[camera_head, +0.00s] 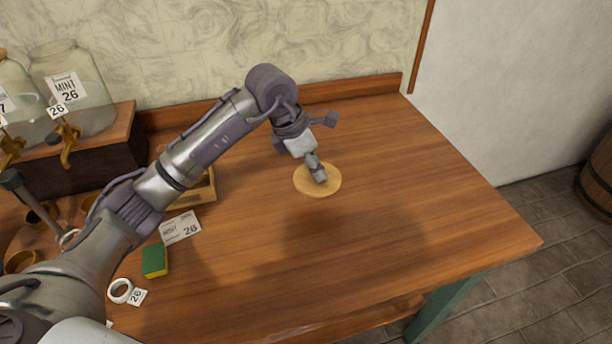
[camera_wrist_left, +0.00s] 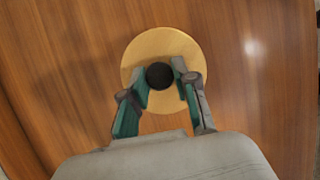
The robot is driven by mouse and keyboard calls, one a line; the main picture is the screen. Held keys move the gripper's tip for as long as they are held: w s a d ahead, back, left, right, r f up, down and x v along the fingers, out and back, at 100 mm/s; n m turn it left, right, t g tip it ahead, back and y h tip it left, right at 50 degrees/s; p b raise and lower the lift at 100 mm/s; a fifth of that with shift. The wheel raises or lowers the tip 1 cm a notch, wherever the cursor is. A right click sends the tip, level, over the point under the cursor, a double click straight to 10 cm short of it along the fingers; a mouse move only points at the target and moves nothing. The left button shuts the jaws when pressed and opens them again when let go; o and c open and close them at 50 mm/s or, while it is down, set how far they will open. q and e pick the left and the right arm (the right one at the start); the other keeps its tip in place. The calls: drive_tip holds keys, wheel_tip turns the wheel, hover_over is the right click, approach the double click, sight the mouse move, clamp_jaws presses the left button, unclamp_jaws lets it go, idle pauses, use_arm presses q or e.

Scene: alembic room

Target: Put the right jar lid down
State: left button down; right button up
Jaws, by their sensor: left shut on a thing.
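The jar lid is a round, flat, pale wooden disc (camera_head: 308,187) with a dark knob, at or just above the tabletop right of the middle of the table. In the left wrist view the lid (camera_wrist_left: 190,46) fills the upper middle, and its black knob (camera_wrist_left: 159,76) sits between my fingers. My left gripper (camera_head: 319,176) points down and is shut on the lid's knob; it also shows in the left wrist view (camera_wrist_left: 160,84). I cannot tell for sure whether the lid touches the table. My right gripper is not in view.
The wooden table (camera_head: 400,220) is clear around the lid and to its right. Glass jars (camera_head: 88,95) stand on a shelf at the back left. A sponge (camera_head: 155,260), a label card (camera_head: 180,228) and a white ring (camera_head: 120,291) lie at the left. A raised ledge (camera_head: 365,88) runs along the back.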

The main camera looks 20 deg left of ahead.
sight(299, 170)
use_arm(q)
drive_tip(key=w+a+f, duration=0.2)
drive_tip(key=a, duration=0.1)
drive_tip(key=shift+f, duration=0.25)
wheel_tip(299, 170, down, 3)
drive_tip(key=shift+s+f+p, duration=0.1)
drive_tip(key=shift+p, duration=0.55)
drive_tip(key=shift+f, duration=0.25)
drive_tip(key=shift+f, duration=0.1)
drive_tip(key=shift+f, duration=0.15)
drive_tip(key=c, duration=0.9)
unclamp_jaws()
